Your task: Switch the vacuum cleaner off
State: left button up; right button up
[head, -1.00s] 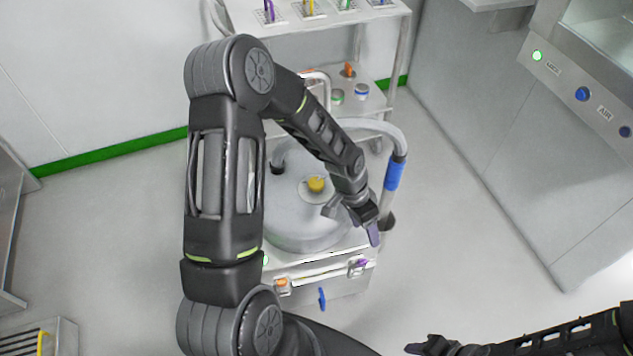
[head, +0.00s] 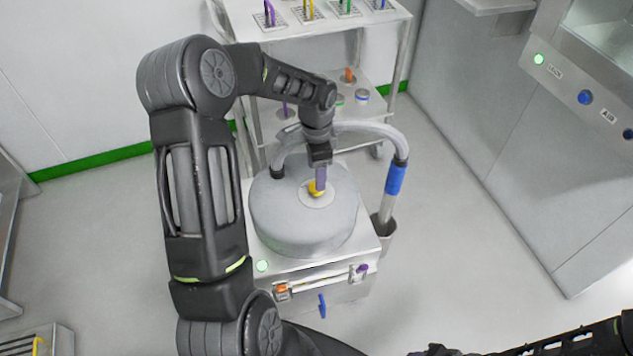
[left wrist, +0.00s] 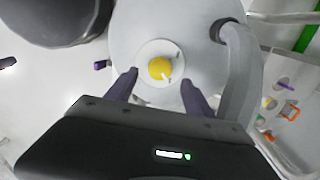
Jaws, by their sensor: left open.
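The vacuum cleaner (head: 290,228) is a grey round drum on a white box, with a grey hose and blue cuff. On its top is a yellow knob (left wrist: 160,68) on a pale round plate (left wrist: 146,52). The knob has a white pointer mark. My left gripper (head: 318,186) is above the drum's top, pointing down, and partly hides the knob in the head view. In the left wrist view its open fingers (left wrist: 160,88) stand on either side, just short of the knob, with nothing between them. A green light (head: 262,266) glows on the box front. My right gripper (head: 432,350) is at the bottom edge, barely showing.
A shelved trolley (head: 290,35) with coloured tools and jars stands behind the vacuum. A steel cabinet (head: 575,95) with lit buttons is on the right. The hose (head: 385,135) arches close to my left arm. The floor to the right is clear.

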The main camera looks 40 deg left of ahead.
pick_arm(q)
notch_tip(320, 180, down, 5)
jog(key=shift+f, duration=0.1)
dwell(0.3)
grip_shut()
dwell(0.5)
